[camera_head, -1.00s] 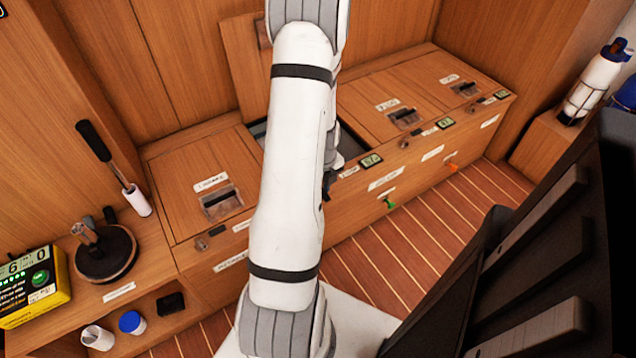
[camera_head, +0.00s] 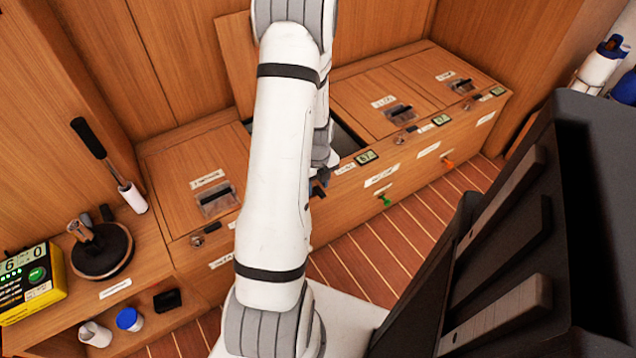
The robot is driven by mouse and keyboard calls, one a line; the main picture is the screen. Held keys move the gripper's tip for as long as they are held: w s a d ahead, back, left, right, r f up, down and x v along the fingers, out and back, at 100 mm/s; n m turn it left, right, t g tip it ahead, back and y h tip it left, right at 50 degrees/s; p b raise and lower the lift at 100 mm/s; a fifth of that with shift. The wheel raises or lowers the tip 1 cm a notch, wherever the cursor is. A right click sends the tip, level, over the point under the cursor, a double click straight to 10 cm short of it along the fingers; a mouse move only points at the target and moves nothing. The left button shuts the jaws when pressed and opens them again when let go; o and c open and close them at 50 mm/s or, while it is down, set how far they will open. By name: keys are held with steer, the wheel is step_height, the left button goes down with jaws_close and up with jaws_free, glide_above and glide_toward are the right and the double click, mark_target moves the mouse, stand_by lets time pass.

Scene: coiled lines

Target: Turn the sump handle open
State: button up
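A small green handle (camera_head: 385,200) sticks out from the front of the wooden locker bench (camera_head: 410,165), under a white label. An orange handle (camera_head: 447,162) sits farther right on the same front. The labels are too small to read, so I cannot tell which one is the sump handle. My gripper (camera_head: 319,184) shows as a dark shape at the right edge of my white arm, in front of the bench and left of the green handle. It appears apart from both handles. My arm hides most of it, and its fingers cannot be made out.
One locker lid (camera_head: 236,75) stands raised behind my arm, its compartment partly hidden. Other lids with clear-covered latches are closed. A black-handled tool (camera_head: 112,165), a round dark coil (camera_head: 102,252) and a yellow meter (camera_head: 30,285) are at left. Striped floor before the bench is clear.

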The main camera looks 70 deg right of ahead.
steer(key=shift+r, duration=0.15)
step_height(320, 180, up, 8)
steer(key=p, duration=0.2)
steer(key=shift+f+p, duration=0.25)
steer(key=shift+p, duration=0.05)
stand_by(0.4)
steer(key=w+a+r+n+p, duration=0.4)
steer(key=w+a+r+n, duration=0.25)
steer(key=r, duration=0.35)
steer(key=w+a+r+n+t+p, duration=0.1)
steer(key=w+a+r+n+p, duration=0.5)
steer(key=r, duration=0.3)
steer(key=w+a+r+n+p, duration=0.3)
steer(key=w+a+r+n, duration=0.25)
steer(key=r+n, duration=0.35)
steer(key=s+a+r+n+p, duration=0.2)
steer(key=a+r+n+p, duration=0.3)
steer(key=a+r+n, duration=0.5)
steer(key=s+a+r+n+t+p, duration=0.1)
steer(key=s+a+r+n+p, duration=0.1)
steer(key=a+r+n+p, duration=0.4)
steer(key=a+r+n, duration=0.4)
steer(key=a+n, duration=0.1)
steer(key=a, duration=0.2)
steer(key=shift+s+a+r+t, duration=0.15)
steer(key=shift+a+r+t, duration=0.15)
steer(key=shift+a+r, duration=0.1)
